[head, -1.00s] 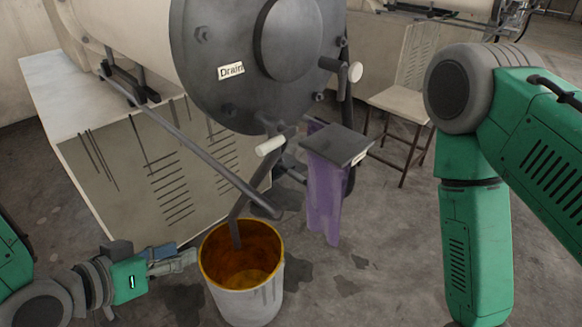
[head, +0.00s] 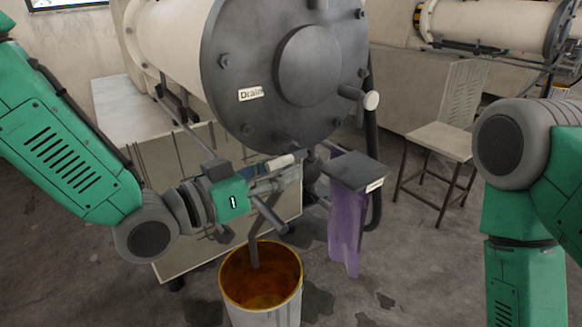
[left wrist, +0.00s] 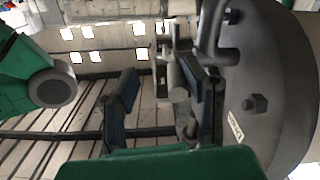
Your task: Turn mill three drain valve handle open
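The pale drain valve handle (head: 280,161) sticks out sideways below the dark round mill end plate (head: 233,62), which carries a "Drain" label (head: 251,94). A bent drain pipe (head: 256,238) runs down from the valve into the bucket. My left gripper (head: 282,178) is at the handle and partly overlaps it in the head view. In the left wrist view its two fingers (left wrist: 163,100) are spread, with the pale handle (left wrist: 178,78) between them, nearer the right finger. Contact cannot be told. My right gripper is out of view; only its arm shows.
A bucket (head: 270,314) with orange-brown inside stands under the pipe. A small dark shelf (head: 352,168) with a purple cloth (head: 346,225) juts out right of the valve.

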